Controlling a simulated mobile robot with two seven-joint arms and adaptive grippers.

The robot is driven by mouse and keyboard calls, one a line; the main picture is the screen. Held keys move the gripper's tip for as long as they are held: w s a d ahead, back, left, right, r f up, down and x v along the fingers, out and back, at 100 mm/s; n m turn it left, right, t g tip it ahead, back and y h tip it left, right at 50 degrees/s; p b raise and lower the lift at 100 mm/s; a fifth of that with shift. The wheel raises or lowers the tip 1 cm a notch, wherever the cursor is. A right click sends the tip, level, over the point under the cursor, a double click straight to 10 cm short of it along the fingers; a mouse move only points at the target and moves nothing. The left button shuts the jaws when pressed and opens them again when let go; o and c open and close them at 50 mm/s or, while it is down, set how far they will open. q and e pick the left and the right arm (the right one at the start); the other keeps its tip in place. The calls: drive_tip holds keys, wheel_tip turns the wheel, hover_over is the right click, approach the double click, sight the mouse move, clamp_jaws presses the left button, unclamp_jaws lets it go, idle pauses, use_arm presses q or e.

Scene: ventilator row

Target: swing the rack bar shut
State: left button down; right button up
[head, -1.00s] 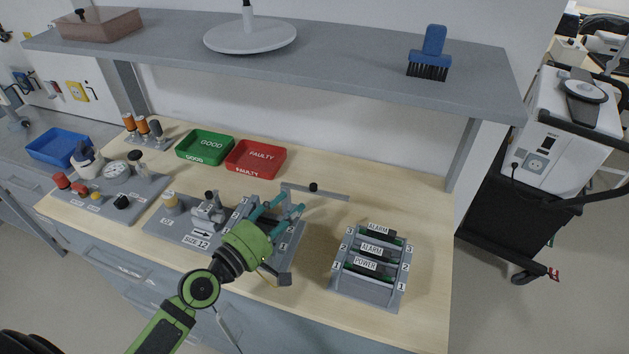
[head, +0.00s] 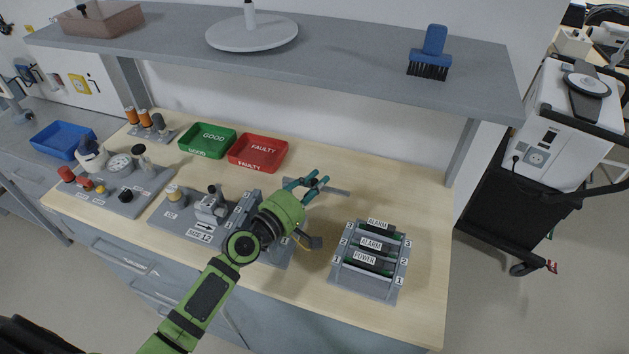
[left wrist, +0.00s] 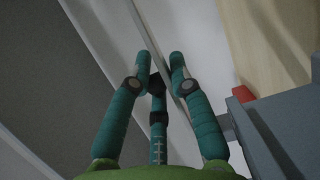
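The rack bar (head: 334,190) is a thin grey strip behind the left rack in the head view. It lies out over the bench, and its left part and black knob are hidden behind my fingers. My left gripper (head: 306,183) is at the bar's left part, its teal fingers spread apart. In the left wrist view, the fingertips (left wrist: 160,60) have a gap between them, and a grey strip runs diagonally past them. A dark piece shows between the fingers; I cannot tell whether it is the knob. The left rack (head: 243,212) is partly hidden by my gripper. My right gripper is not in view.
A rack of cards marked ALARM and POWER (head: 350,285) stands to the right. A green GOOD tray (head: 190,149) and a red FAULTY tray (head: 236,162) lie at the back left. A grey shelf (head: 350,60) overhangs the bench. The bench right of the bar is clear.

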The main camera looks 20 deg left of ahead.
use_arm(q)
drive_tip(key=shift+w+r, duration=0.1)
drive_tip(key=shift+r, duration=0.15)
drive_tip(key=b, duration=0.1)
drive_tip(key=m+h+b, duration=0.1)
drive_tip(key=b, duration=0.1)
drive_tip(key=shift+s+a+f, duration=0.1)
drive_tip(key=shift+s+a, duration=0.05)
drive_tip(key=shift+s, duration=0.1)
drive_tip(key=shift+s+r+m+g+h+b, duration=0.2)
drive_tip(key=shift+m+g+h+b, duration=0.15)
drive_tip(key=shift+h, duration=0.25)
drive_tip(key=shift+r, duration=0.1)
drive_tip(key=c, duration=1.2)
unclamp_jaws()
